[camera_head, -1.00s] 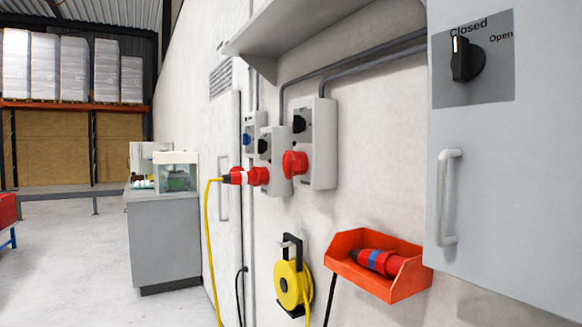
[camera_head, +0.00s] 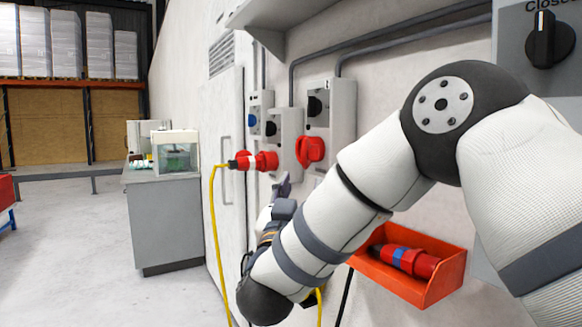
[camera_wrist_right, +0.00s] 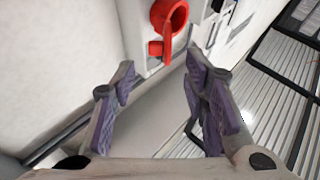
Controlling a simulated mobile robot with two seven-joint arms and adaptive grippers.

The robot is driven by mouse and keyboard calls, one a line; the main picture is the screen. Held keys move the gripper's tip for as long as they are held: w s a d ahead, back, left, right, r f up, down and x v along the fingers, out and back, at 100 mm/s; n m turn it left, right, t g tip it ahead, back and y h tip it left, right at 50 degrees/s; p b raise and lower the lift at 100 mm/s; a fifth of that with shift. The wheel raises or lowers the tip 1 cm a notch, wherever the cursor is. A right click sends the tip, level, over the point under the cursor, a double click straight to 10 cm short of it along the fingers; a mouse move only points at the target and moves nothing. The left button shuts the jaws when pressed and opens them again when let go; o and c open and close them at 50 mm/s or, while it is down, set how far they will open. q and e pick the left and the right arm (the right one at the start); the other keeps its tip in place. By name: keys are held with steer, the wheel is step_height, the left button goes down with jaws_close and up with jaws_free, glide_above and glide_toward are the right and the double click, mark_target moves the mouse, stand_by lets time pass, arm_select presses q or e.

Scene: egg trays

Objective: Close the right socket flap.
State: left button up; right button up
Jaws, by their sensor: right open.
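The right socket (camera_head: 311,150) is a red round fitting on a grey wall box with a black knob above it. In the right wrist view a red socket (camera_wrist_right: 168,17) shows an open round mouth at the top, with a red flap (camera_wrist_right: 168,45) standing out from it, seen nearly edge-on. My right gripper (camera_head: 281,187) is below and left of the right socket in the head view, apart from it. In the wrist view its purple-padded fingers (camera_wrist_right: 160,92) are spread with nothing between them. My left gripper is not in view.
A red plug (camera_head: 255,160) with a yellow cable sits in the socket to the left. An orange tray (camera_head: 436,291) holding a red and blue plug is on the wall below my right arm. A grey cabinet (camera_head: 165,225) stands further left.

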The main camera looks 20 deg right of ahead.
mark_target(312, 153)
steer(key=shift+m+h, duration=0.3)
steer(key=x, duration=0.8)
steer(key=b+x, duration=0.1)
steer(key=x, duration=0.3)
steer(key=shift+s+r, duration=0.25)
steer(key=shift+r, duration=0.15)
steer(key=shift+w+d+r, duration=0.15)
steer(key=shift+r, duration=0.1)
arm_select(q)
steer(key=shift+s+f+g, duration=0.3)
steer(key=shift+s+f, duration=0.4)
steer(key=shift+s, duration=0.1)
arm_select(e)
jaws_close()
